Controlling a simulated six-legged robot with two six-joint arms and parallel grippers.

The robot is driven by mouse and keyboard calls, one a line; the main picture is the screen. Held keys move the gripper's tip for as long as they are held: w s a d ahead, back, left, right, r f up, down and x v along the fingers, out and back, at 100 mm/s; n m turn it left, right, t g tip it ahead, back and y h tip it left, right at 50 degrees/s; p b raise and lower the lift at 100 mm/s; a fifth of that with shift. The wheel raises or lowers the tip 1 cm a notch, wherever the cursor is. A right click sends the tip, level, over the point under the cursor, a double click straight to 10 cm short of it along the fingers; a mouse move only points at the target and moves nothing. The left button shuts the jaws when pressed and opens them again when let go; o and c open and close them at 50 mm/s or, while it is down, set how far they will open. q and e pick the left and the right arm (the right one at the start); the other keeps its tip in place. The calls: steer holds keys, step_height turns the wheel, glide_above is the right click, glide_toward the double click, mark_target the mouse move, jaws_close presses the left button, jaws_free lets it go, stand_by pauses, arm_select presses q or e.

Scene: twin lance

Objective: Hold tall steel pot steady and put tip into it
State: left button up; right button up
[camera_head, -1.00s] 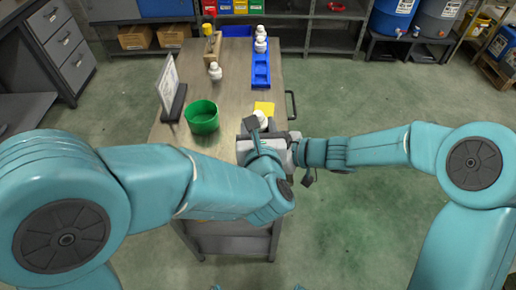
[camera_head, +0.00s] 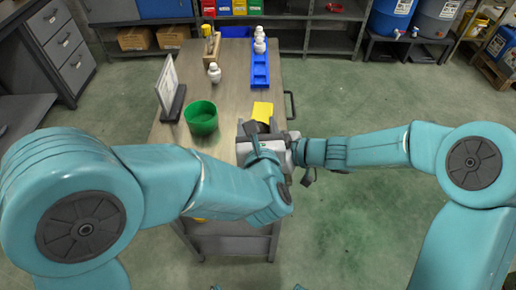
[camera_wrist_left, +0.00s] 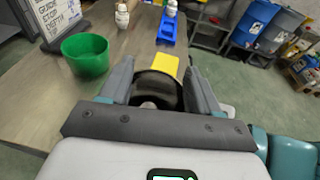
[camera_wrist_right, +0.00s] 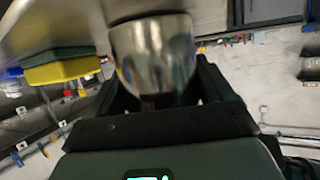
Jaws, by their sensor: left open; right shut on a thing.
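The tall steel pot (camera_wrist_right: 155,55) stands upright between the fingers of my right gripper (camera_wrist_right: 156,90), which is shut on it. In the left wrist view the pot's dark round mouth (camera_wrist_left: 160,88) lies between the spread fingers of my left gripper (camera_wrist_left: 158,74). My left gripper is open above the pot. A small pale patch (camera_wrist_left: 148,105) shows low in the mouth; it may be the tip, but I cannot tell for sure. In the head view both hands meet at the table's near right side and mostly hide the pot.
A yellow sponge (camera_head: 262,111) lies just beyond the pot. A green bin (camera_head: 201,118) and a framed sign (camera_head: 170,90) stand to the left. A white bottle-like piece (camera_head: 214,73) stands farther back. A blue tray (camera_head: 260,75) holds white pieces at its far end.

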arm_select(q)
steer(key=shift+s+f+g, duration=0.3)
steer(key=shift+s+f, duration=0.4)
steer(key=shift+f, duration=0.35)
arm_select(e)
steer(key=shift+s+a+f, duration=0.1)
steer(key=shift+f, duration=0.15)
steer(key=shift+w+r, duration=0.15)
steer(key=shift+w, duration=0.2)
steer(key=shift+s, duration=0.1)
arm_select(q)
steer(key=s+r, duration=0.3)
steer(key=s, duration=0.3)
steer(key=shift+d+r, duration=0.2)
steer(key=shift+d, duration=0.05)
arm_select(e)
steer(key=o, duration=1)
steer(key=shift+c, duration=0.2)
arm_select(q)
steer(key=shift+r, duration=0.1)
